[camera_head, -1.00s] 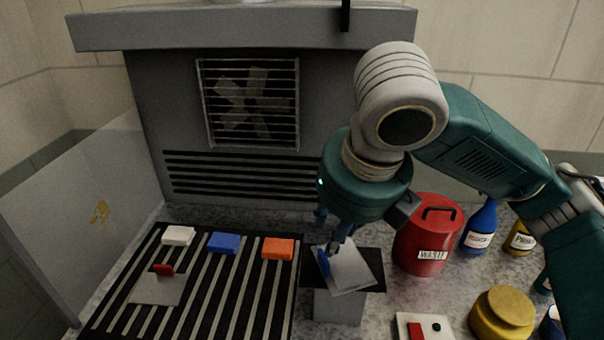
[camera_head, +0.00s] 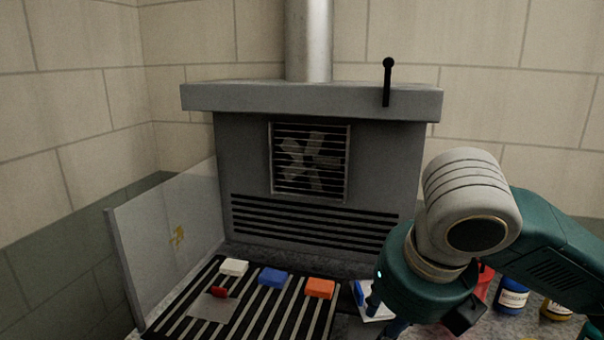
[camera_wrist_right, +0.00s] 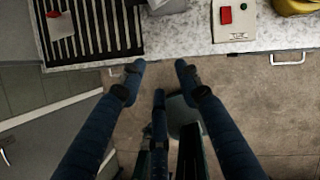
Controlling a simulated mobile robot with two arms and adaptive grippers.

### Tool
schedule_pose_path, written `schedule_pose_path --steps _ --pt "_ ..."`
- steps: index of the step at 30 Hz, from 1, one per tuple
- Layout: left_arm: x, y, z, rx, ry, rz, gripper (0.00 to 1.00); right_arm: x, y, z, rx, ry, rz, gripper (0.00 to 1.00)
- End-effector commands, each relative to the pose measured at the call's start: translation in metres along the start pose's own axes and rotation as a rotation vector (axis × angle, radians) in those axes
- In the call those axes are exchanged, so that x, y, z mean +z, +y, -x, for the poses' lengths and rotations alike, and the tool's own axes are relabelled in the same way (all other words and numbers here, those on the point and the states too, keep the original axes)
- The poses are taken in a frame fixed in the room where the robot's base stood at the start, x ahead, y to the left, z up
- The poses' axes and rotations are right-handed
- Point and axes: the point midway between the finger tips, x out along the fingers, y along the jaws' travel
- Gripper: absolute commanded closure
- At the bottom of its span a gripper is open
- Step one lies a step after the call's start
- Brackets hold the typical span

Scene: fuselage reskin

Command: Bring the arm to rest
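My right arm comes in from the right in the head view, its teal wrist and pale elbow covering the lower right. My right gripper (camera_wrist_right: 159,72) shows in the right wrist view with its dark blue fingers spread and nothing between them. In that view the fingers lie over the floor just off the bench's front edge. In the head view the fingers are mostly cut off at the bottom edge. My left gripper is in neither view.
A slatted black grille (camera_wrist_right: 120,40) bears a thin sheet with a red tab (camera_head: 219,292), plus white (camera_head: 234,268), blue (camera_head: 272,277) and orange (camera_head: 320,288) blocks. A pale sheet with a blue piece (camera_head: 359,293) sits partly behind my arm. A button panel (camera_wrist_right: 234,20) and bottles (camera_head: 511,297) stand right.

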Motion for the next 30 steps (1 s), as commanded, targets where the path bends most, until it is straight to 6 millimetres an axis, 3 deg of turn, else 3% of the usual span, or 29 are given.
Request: schedule_pose_path --steps 3,17,23,30 --pt "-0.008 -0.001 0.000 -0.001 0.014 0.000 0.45 -0.003 0.007 -0.010 0.024 0.004 -0.042 0.67" --pt "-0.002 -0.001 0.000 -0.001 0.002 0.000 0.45 -0.021 0.047 -0.065 0.169 0.040 -0.377 0.67" --pt "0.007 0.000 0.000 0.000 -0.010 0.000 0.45 -0.042 0.075 -0.106 0.279 0.107 -0.734 0.67" --pt "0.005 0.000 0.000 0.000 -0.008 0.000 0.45 -0.078 0.087 -0.160 0.360 0.226 -1.362 0.67"
